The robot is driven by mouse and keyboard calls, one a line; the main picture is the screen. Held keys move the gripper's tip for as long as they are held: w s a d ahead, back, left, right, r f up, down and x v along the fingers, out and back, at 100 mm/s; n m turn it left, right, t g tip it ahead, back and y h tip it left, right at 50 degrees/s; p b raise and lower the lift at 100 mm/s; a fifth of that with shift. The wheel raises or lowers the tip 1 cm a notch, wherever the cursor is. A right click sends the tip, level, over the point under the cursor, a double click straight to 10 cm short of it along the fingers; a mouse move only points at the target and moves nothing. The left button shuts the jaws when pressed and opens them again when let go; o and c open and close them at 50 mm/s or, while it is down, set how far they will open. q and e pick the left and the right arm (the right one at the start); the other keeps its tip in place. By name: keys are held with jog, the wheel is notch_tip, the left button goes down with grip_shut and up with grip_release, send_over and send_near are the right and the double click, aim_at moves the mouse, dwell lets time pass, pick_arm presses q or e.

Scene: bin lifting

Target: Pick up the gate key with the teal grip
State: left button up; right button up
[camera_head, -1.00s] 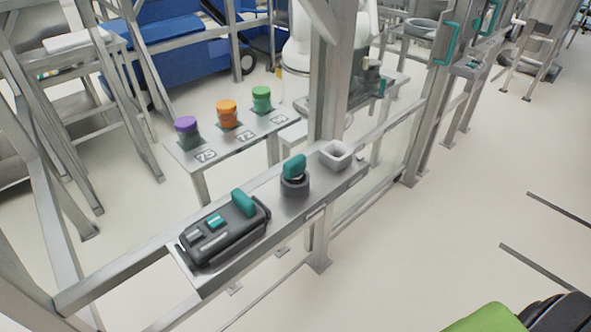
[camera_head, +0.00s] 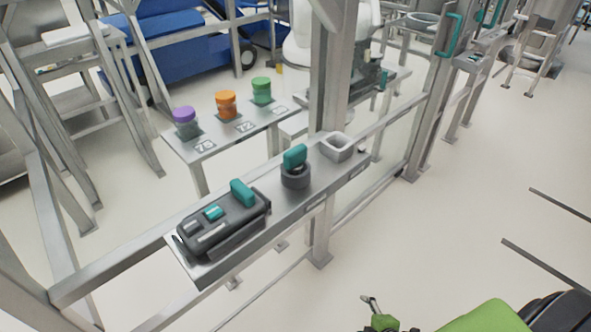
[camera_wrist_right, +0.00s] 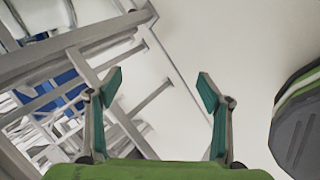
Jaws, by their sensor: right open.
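A teal grip (camera_head: 294,157) stands upright in a dark round holder (camera_head: 295,177) on the metal shelf (camera_head: 322,190) in the head view. It looks like the gate key; its lower part is hidden in the holder. A dark box (camera_head: 222,228) on the same shelf, to the left, also carries a teal block (camera_head: 242,192). My left gripper is out of view.
A square pale cup (camera_head: 336,147) stands on the shelf right of the holder, near a metal post (camera_head: 329,85). Behind is a table (camera_head: 203,148) with purple, orange and green capped jars. Metal rails run along the shelf. The floor to the right is open.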

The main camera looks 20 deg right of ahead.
jog(key=w+d+r+n+t, duration=0.3)
jog(key=w+r+n, duration=0.2)
jog(key=w+r, duration=0.3)
pick_arm(q)
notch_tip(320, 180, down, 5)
jog(key=b, duration=0.4)
pick_arm(e)
jog(key=n+t+y, duration=0.6)
jog(key=n+y, duration=0.1)
jog(key=n, duration=1.5)
send_near(299, 163)
jog(key=x, duration=0.2)
jog(key=p+x, duration=0.2)
jog(key=x, duration=0.1)
jog(key=shift+w+d+f, duration=0.2)
jog(key=shift+w+f, duration=0.15)
jog(key=shift+w+a, duration=0.15)
jog(key=shift+w, duration=0.1)
jog(key=shift+w+a+r+p, duration=0.2)
jog(key=shift+w+p, duration=0.25)
jog(key=shift+p, duration=0.15)
jog(key=p+x, duration=0.1)
jog(key=x, duration=0.2)
jog(key=shift+w+a+r, duration=0.1)
jog(key=shift+w+a, duration=0.35)
jog(key=shift+w, duration=0.2)
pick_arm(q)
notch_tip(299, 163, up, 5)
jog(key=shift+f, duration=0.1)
